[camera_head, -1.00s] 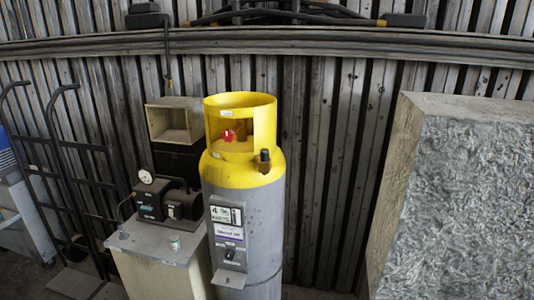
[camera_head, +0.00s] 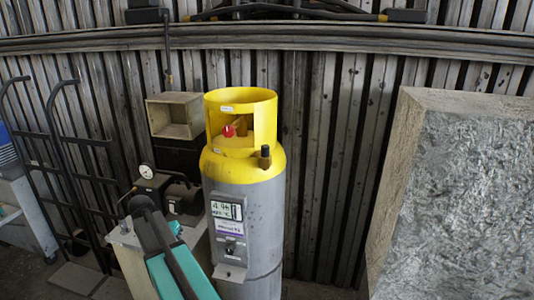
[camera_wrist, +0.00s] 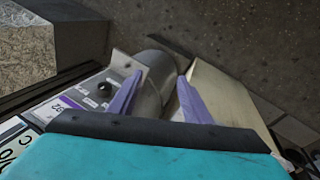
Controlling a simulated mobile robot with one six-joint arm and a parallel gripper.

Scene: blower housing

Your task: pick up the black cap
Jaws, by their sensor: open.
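The small black cap (camera_head: 264,150) sits upright on the yellow shoulder of the grey gas cylinder (camera_head: 262,225) in the head view. I cannot make it out in the wrist view. My gripper (camera_wrist: 158,92) is open, with two purple fingers apart and nothing held between them. The grey cylinder side (camera_wrist: 155,85) and the labelled panel with a black knob (camera_wrist: 104,88) show beyond the fingers. In the head view my teal arm is low, left of the cylinder, and its fingers cannot be made out there.
A pump with a gauge (camera_head: 146,171) stands on a pale cabinet (camera_head: 135,262) left of the cylinder. A yellow collar (camera_head: 265,122) surrounds a red-handled valve (camera_head: 229,131) above the shoulder. A large block (camera_head: 455,200) stands right. Space between cylinder and block looks open.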

